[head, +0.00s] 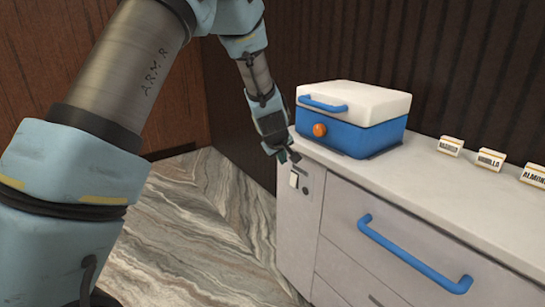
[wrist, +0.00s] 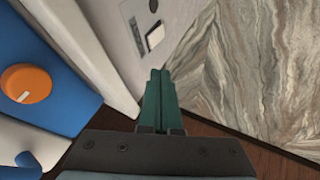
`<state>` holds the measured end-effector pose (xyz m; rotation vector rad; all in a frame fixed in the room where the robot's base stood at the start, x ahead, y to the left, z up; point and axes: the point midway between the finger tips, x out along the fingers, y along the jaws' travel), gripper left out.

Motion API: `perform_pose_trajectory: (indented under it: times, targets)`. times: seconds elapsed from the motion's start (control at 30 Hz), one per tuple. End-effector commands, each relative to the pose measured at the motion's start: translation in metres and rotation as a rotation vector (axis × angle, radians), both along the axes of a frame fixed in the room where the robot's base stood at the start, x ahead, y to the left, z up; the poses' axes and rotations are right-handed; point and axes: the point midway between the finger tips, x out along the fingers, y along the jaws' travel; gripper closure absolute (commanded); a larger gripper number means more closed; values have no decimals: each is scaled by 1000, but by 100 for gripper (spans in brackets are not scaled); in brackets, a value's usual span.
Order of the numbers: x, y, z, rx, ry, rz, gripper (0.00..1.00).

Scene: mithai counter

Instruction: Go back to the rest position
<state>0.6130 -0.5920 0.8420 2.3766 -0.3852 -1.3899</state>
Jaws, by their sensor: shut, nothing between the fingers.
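My gripper (head: 289,156) hangs at the left end of the counter, just off its edge and near the switch on the cabinet's end face. Its dark green fingers also show in the wrist view (wrist: 159,84), closed together and empty, pointing past the cabinet edge over the floor. My arm reaches in from the left of the head view.
A blue box with a white lid (head: 355,105) and orange knob (head: 319,130) stands on the counter (head: 405,165) beside my gripper. A white switch (head: 294,180) is on the cabinet. Name cards (head: 491,159) stand right. A blue drawer handle (head: 412,260) juts out. The marble floor (head: 205,235) is clear.

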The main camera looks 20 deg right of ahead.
Motion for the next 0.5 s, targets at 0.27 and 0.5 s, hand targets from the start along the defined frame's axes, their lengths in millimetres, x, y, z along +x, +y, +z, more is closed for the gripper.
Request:
perform_pose_trajectory:
  times: [0.27, 0.5]
  targets:
    - [4, 17, 7, 15, 6, 0, 100]
    - [5, 152, 48, 148, 69, -29, 100]
